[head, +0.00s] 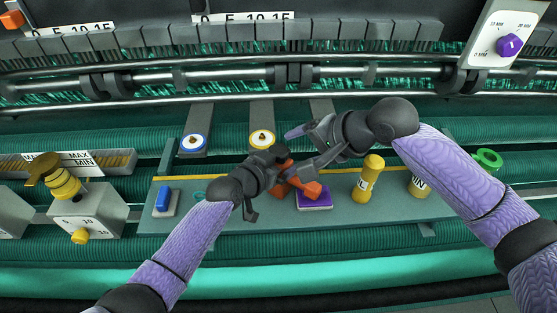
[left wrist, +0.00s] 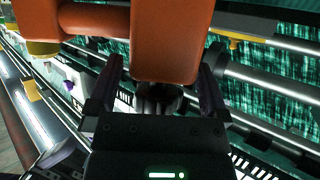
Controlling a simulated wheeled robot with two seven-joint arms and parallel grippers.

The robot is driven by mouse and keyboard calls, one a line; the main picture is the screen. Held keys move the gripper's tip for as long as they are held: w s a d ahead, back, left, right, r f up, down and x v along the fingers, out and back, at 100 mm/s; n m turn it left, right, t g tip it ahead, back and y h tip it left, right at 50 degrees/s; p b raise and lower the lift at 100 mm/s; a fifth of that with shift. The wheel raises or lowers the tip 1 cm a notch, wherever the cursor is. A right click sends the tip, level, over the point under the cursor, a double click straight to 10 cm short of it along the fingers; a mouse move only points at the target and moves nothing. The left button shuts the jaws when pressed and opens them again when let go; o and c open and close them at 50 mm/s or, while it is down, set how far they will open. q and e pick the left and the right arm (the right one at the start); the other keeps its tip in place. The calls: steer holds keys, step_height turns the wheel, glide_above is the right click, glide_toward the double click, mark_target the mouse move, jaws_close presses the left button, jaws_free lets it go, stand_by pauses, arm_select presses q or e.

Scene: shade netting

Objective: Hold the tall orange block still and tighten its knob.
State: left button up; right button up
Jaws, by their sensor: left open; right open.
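The tall orange block (head: 282,187) stands on the grey-green board, partly hidden behind my left gripper. An orange arm-like part, seemingly its knob (head: 312,189), sticks out to its right. My left gripper (head: 262,182) is open at the block. In the left wrist view the block (left wrist: 165,42) fills the top middle, and the open fingers (left wrist: 158,88) stand on either side of its lower end. Whether they touch it I cannot tell. My right gripper (head: 303,150) is open and empty, above and right of the block.
On the board (head: 340,218) are a blue switch (head: 163,200), a purple pad (head: 315,204) and yellow cylinders (head: 367,180). Two round white-faced dials (head: 262,139) stand behind. A grey box with a yellow knob (head: 80,236) is at left. Metal rails run across the back.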

arm_select(q)
steer(key=shift+w+d+f, duration=0.25)
steer(key=shift+w+d, duration=0.05)
steer(key=shift+w, duration=0.1)
jaws_close()
stand_by(0.6)
stand_by(0.4)
